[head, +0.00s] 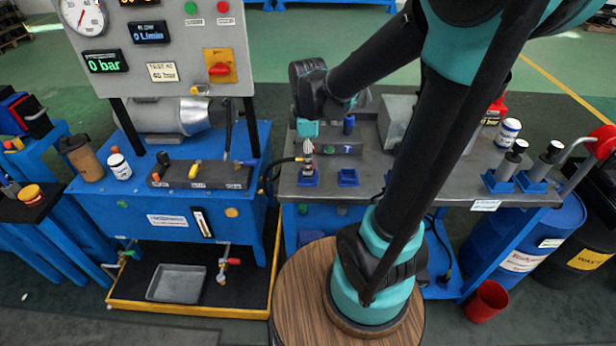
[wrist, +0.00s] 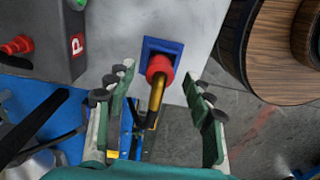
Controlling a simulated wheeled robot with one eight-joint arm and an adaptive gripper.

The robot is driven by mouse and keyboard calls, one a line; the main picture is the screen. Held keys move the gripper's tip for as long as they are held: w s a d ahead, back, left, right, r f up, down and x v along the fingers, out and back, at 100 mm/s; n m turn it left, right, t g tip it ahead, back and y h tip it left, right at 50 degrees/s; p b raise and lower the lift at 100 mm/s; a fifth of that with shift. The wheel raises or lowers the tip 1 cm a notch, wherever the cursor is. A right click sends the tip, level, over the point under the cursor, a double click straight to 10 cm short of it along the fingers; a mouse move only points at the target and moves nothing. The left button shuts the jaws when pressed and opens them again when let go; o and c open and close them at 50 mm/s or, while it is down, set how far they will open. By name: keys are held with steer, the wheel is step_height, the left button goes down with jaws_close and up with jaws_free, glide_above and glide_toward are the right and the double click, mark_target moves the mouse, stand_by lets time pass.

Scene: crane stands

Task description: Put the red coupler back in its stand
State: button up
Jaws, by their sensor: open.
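The red coupler, a red collar (wrist: 159,66) with a brass stem, shows in the wrist view in front of a square blue stand (wrist: 150,45). It appears to sit in this stand, but its lower end is hidden. My gripper (wrist: 165,92) is open, with one finger on each side of the coupler and visible gaps to both. In the head view, my gripper (head: 308,143) is over the left blue stand (head: 308,181) on the grey bench, with a bit of red showing just above the stand. A second blue stand (head: 348,178) to its right looks empty.
A dark port block marked P (wrist: 76,44) with a red fitting (wrist: 17,45) is close on the left in the wrist view. A black hose (head: 268,178) runs near the bench's left edge. Blue holders with grey cylinders (head: 536,180) stand at the bench's right end.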

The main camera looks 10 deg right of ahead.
steer(key=shift+r, duration=1.9)
step_height(320, 180, up, 12)
steer(key=shift+s, duration=0.1)
